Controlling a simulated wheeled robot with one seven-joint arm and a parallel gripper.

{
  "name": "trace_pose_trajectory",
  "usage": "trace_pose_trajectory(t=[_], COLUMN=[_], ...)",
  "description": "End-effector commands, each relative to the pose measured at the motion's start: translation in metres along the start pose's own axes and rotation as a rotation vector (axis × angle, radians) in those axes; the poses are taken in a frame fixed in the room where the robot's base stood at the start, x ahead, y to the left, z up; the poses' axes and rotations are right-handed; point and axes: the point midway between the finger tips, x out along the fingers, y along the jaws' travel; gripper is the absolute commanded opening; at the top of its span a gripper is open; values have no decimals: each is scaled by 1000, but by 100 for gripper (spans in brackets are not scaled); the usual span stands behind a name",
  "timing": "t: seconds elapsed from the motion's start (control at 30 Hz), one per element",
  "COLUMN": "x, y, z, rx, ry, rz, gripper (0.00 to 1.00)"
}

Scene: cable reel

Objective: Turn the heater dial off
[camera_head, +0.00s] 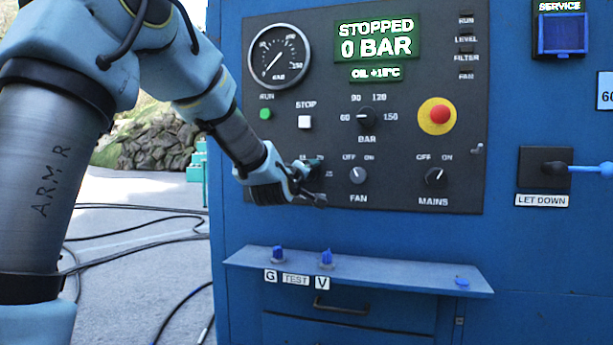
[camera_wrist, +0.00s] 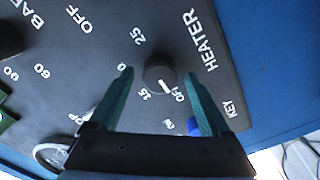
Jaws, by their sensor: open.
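The heater dial (camera_wrist: 159,72) is a dark round knob on the black panel, with the word HEATER beside it in the wrist view. Its white pointer mark points down in that view, between 15 and OFF and nearer OFF. The two teal fingers of my gripper (camera_wrist: 159,80) are open, one on each side of the dial, with a gap showing on both sides. In the head view my gripper (camera_head: 305,184) is at the panel left of the FAN knob and hides the heater dial.
The FAN knob (camera_head: 358,175) is close to the right of my gripper, and the MAINS knob (camera_head: 436,177) is further right. The BAR knob (camera_head: 368,117) and white STOP button (camera_head: 305,122) are above. A blue shelf (camera_head: 400,279) juts out below.

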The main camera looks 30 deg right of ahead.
Motion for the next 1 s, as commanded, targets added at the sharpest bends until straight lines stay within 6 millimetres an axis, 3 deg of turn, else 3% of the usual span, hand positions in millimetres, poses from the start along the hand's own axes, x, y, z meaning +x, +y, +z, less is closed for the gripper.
trace_pose_trajectory(t=[0.53,0.7,1.0], x=[-93,-104,-105], y=[0,0,0], z=[0,0,0], rx=[1,0,0], ry=[1,1,1], rz=[1,0,0], gripper=[81,81,81])
